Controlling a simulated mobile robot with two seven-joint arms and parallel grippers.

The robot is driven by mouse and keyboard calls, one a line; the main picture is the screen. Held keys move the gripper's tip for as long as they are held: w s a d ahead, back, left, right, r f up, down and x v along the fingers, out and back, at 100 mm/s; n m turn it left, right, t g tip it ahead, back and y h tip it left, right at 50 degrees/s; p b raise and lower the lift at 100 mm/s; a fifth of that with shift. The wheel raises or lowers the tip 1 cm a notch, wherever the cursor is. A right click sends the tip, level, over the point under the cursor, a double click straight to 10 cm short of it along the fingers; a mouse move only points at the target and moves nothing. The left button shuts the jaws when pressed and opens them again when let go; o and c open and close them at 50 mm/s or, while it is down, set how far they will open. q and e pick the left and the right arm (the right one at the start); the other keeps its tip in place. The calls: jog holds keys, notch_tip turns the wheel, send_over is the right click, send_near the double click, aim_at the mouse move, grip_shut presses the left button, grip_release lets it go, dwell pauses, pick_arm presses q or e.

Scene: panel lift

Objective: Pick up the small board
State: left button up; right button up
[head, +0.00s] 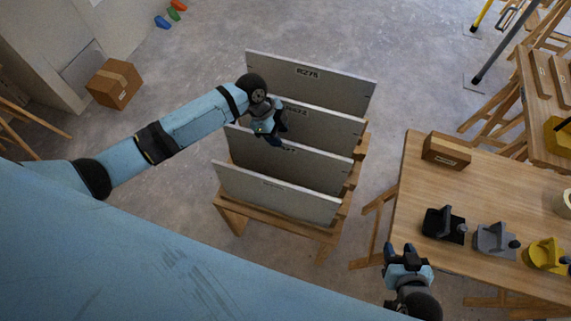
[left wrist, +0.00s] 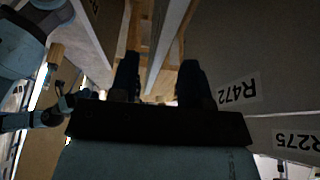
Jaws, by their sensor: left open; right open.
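Several pale grey boards stand upright in a wooden rack. The rear board (head: 325,85) has a label reading R275, which also shows in the left wrist view (left wrist: 296,140). The second board (head: 330,128) has a partly covered label; the left wrist view shows R472 (left wrist: 238,92). A third board (head: 305,168) and a front board (head: 275,195) stand nearer. I cannot tell which is the small board. My left gripper (head: 270,135) is open above the middle boards; in its wrist view a board edge (left wrist: 168,50) runs between the fingers, contact unclear. My right gripper (head: 399,252) is open and empty.
The wooden rack (head: 235,222) stands on grey floor. A wooden table (head: 420,180) at the right carries a cardboard box (head: 446,151) and black, grey and yellow tools (head: 494,240). Another box (head: 115,84) lies on the floor at the left. Floor behind the rack is clear.

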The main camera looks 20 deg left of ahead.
aim_at(283, 140)
pick_arm(q)
jog(key=shift+p+x, duration=0.6)
jog(key=shift+x, duration=2.1)
jog(key=shift+d, duration=0.1)
grip_shut()
jog(key=shift+w+r, duration=0.1)
jog(key=shift+r, duration=0.05)
